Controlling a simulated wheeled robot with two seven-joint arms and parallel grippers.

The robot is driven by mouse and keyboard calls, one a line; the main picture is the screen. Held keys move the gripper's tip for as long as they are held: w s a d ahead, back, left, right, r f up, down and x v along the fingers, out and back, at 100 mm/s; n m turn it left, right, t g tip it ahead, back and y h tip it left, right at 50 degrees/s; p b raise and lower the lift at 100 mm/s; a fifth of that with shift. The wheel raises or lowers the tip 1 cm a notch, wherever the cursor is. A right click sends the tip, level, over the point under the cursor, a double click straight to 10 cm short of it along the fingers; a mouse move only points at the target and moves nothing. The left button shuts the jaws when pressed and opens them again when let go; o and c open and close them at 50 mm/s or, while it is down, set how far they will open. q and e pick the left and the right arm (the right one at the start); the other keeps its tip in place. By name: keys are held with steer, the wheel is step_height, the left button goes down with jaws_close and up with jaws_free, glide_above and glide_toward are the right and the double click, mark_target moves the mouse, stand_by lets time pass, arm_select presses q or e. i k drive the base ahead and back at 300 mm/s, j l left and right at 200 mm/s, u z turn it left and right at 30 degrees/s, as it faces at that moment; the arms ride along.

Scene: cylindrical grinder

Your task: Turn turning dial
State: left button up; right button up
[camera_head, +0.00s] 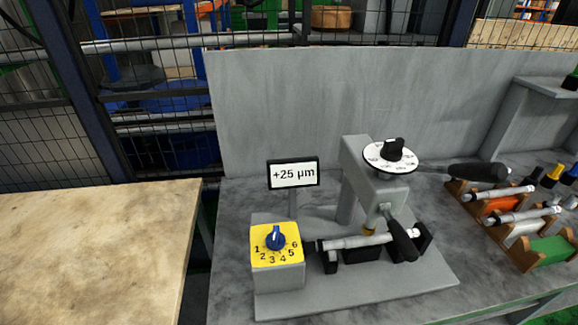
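A blue knob (275,239) sits on a yellow dial face (258,235) numbered 1 to 6, on top of a grey box (279,277). Its white mark points roughly up, away from the numbers 3 and 4. A second dial, a round white disc (375,154) with a black knob (394,149), sits on top of the grey grinder-like device (362,175). The marks on the disc are too small to read. A small display (293,174) behind the yellow dial reads "+25 µm". Neither of my grippers is in view.
A black-handled lever (478,170) sticks out right from the device, and another black handle (401,240) hangs at its front. A metal shaft (357,241) lies in black supports below. Coloured racks (548,252) stand at right. The wooden table (95,245) at left is clear.

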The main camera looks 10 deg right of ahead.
mark_target(276, 241)
steer(key=j+z, duration=0.4)
steer(key=k+j+z, duration=0.15)
steer(key=z, duration=0.25)
steer(key=k+j+z, duration=0.1)
steer(key=z, duration=0.35)
steer(key=k+j+z, duration=0.2)
steer(key=z, duration=0.2)
